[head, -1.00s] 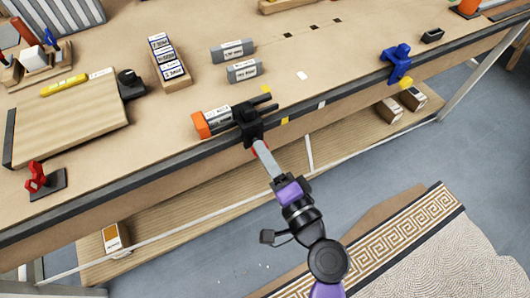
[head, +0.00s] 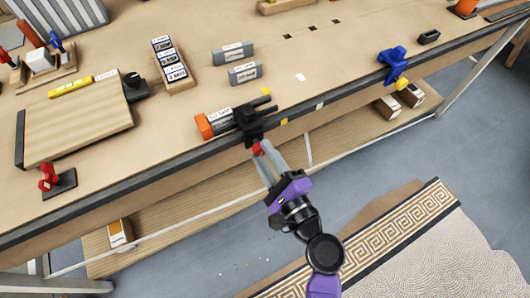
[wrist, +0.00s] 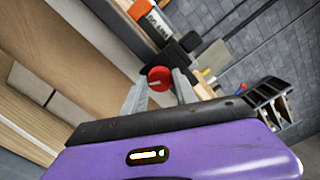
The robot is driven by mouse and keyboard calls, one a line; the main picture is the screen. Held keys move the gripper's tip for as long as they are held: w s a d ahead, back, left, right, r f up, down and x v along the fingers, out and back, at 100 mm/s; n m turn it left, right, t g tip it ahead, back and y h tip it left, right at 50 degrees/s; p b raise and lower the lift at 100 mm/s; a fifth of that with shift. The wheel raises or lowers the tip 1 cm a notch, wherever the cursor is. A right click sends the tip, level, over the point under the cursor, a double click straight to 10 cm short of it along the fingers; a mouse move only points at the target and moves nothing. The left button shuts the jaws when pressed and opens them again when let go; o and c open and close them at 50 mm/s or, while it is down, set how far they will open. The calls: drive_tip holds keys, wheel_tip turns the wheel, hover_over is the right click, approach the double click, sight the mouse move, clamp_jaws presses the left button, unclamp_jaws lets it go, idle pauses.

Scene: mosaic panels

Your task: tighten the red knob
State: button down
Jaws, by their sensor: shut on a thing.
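The red knob (head: 257,149) is at the front of a black clamp (head: 247,122) on the bench's front edge. In the wrist view the knob (wrist: 160,78) is round with a pale line across its face. My gripper (head: 258,154) reaches it from the front, its two grey fingers on either side of it. The wrist view shows the fingertips (wrist: 159,80) shut on the knob.
Two grey labelled blocks (head: 245,73) lie behind the clamp. A wooden board (head: 80,125) and a red clamp on a black base (head: 62,184) are at the left. A blue clamp (head: 393,65) sits at the right edge.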

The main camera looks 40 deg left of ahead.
drive_tip(key=shift+f, duration=0.1)
idle(0.4)
drive_tip(key=c, duration=1)
unclamp_jaws()
drive_tip(key=shift+o, duration=0.2)
drive_tip(key=b+v, duration=0.1)
drive_tip(key=v, duration=0.7)
drive_tip(key=shift+a, duration=0.1)
